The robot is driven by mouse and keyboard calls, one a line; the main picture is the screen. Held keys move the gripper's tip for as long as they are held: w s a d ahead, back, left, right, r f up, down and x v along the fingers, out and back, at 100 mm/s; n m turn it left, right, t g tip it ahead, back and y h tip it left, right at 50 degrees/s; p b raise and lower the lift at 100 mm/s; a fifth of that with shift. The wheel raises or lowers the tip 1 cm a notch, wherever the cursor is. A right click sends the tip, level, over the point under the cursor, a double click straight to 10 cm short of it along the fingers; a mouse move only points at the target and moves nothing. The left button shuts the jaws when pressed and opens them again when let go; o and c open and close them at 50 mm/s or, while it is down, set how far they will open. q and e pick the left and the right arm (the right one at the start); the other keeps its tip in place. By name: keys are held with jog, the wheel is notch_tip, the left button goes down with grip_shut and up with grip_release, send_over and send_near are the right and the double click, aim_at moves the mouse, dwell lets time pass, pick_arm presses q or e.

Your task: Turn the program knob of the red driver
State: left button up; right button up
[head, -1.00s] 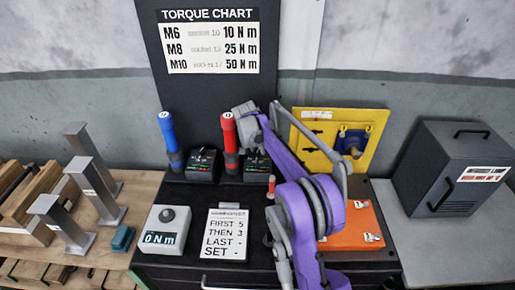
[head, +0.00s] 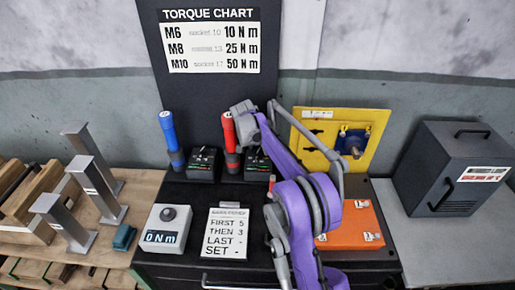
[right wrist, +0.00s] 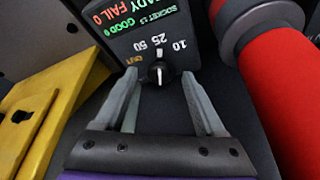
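The red driver (head: 229,132) stands upright at the back of the black bench, with its black control box (head: 257,164) just right of it. In the right wrist view the red driver (right wrist: 285,95) lies at the right. The program knob (right wrist: 160,73) is black with a white mark, on the box below the display, with labels 10, 25, 50 and OUT around it. My right gripper (right wrist: 158,84) is open, its fingertips apart on either side of the knob, with visible gaps. My arm partly hides the box in the head view. My left gripper is out of view.
A blue driver (head: 168,133) with a similar box (head: 202,164) stands at left. A yellow panel (head: 358,125) stands at right, behind an orange case (head: 352,226). A torque readout (head: 165,230) and a note card (head: 226,233) are in front.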

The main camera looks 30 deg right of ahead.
jog(key=v, duration=1)
jog(key=shift+r, duration=0.35)
jog(key=shift+a, duration=0.1)
jog(key=shift+s, duration=0.1)
jog(key=s+a+r+n+t+y, duration=0.1)
jog(key=s+a+n, duration=0.2)
jog(key=s+a, duration=0.35)
jog(key=s+a+n+t+y, duration=0.1)
jog(key=s+a+n, duration=0.2)
jog(key=s, duration=0.6)
jog(key=s+a+f+n, duration=0.2)
jog(key=s+f, duration=0.1)
jog(key=s, duration=0.3)
jog(key=s+a+f+n+t+y, duration=0.1)
jog(key=s+a+f+n, duration=0.1)
jog(key=s, duration=0.5)
jog(key=s+a+f+n+y, duration=0.1)
jog(key=s+a+f, duration=0.2)
jog(key=s+f, duration=0.2)
jog(key=shift+s+a+f+n, duration=0.35)
jog(key=shift+s+n, duration=0.05)
jog(key=shift+s, duration=0.7)
